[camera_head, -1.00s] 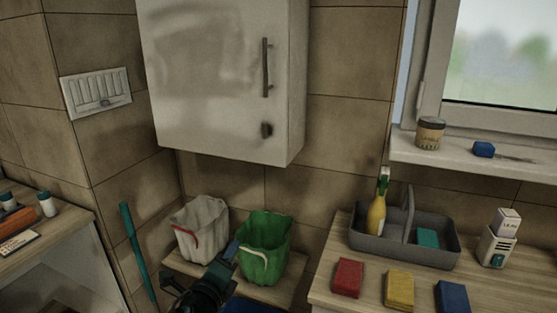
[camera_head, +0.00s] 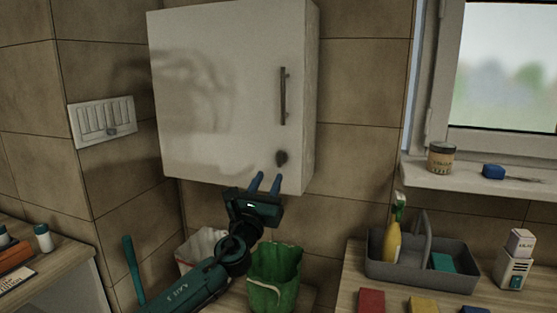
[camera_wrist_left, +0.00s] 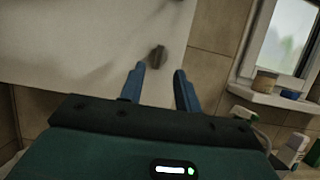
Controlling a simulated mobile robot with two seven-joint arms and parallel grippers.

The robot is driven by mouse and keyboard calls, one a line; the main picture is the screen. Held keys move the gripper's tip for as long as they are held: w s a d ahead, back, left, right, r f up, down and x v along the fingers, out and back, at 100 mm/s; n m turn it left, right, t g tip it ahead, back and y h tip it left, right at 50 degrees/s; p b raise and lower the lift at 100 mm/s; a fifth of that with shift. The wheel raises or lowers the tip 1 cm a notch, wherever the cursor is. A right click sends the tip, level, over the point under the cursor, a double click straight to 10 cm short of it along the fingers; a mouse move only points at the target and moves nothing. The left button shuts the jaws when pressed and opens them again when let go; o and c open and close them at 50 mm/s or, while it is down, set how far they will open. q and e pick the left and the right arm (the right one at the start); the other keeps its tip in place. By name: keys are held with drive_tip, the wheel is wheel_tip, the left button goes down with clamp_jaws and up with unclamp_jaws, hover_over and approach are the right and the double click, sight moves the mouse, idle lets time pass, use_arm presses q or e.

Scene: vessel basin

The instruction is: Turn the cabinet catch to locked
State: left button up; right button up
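The white wall cabinet (camera_head: 215,95) hangs shut, with a dark vertical bar handle (camera_head: 283,97) on the right of its door. The cabinet catch (camera_head: 281,158) is a small dark knob below the handle, near the door's lower right corner. It also shows in the left wrist view (camera_wrist_left: 157,56), ahead of the fingers. My left gripper (camera_head: 267,183) is just below the catch, its two blue fingers apart, pointing up, with nothing between them. The left wrist view shows the open fingers (camera_wrist_left: 160,80) apart from the catch. My right gripper is not in view.
A green bucket (camera_head: 277,270) and a white bucket (camera_head: 190,252) stand below the cabinet, partly behind my left arm. A grey caddy (camera_head: 384,270) with a yellow bottle (camera_head: 391,242) stands on the right counter. A jar (camera_head: 441,158) is on the windowsill.

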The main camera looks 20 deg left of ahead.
sight(279, 157)
use_arm(q)
drive_tip(key=x, duration=0.8)
drive_tip(key=shift+b, duration=0.3)
drive_tip(key=shift+c, duration=0.4)
drive_tip(key=c, duration=0.5)
